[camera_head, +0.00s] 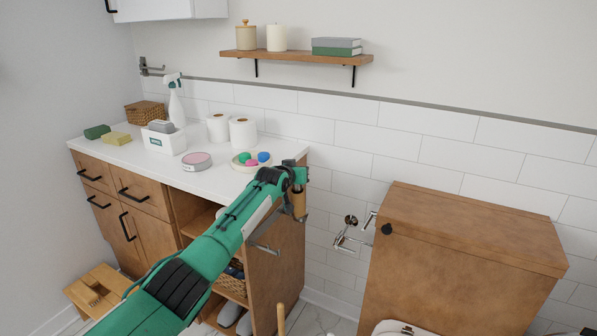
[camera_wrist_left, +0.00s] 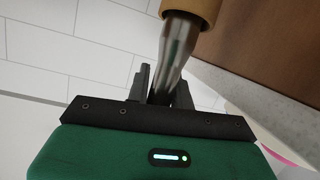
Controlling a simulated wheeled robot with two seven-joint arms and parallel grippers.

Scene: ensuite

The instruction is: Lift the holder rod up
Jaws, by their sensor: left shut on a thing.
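The chrome wall holder (camera_head: 351,220) is on the white tiles, between the counter cabinet and the wooden cistern cabinet. Its thin rod parts (camera_head: 342,240) show below and to the right of the round mount; their exact tilt is hard to tell. My left gripper (camera_head: 299,183) is left of and above the holder, apart from it, by the counter's right end. It is shut on a metal shaft with a tan cylindrical end (camera_head: 299,204). In the left wrist view the shiny shaft (camera_wrist_left: 176,55) stands between the fingers. My right gripper is not in view.
The counter (camera_head: 120,153) holds a dish of coloured balls (camera_head: 248,162), a pink-topped tin (camera_head: 197,161), paper rolls and a spray bottle. The wooden cistern cabinet (camera_head: 455,260) stands right of the holder. A shelf (camera_head: 300,57) hangs above.

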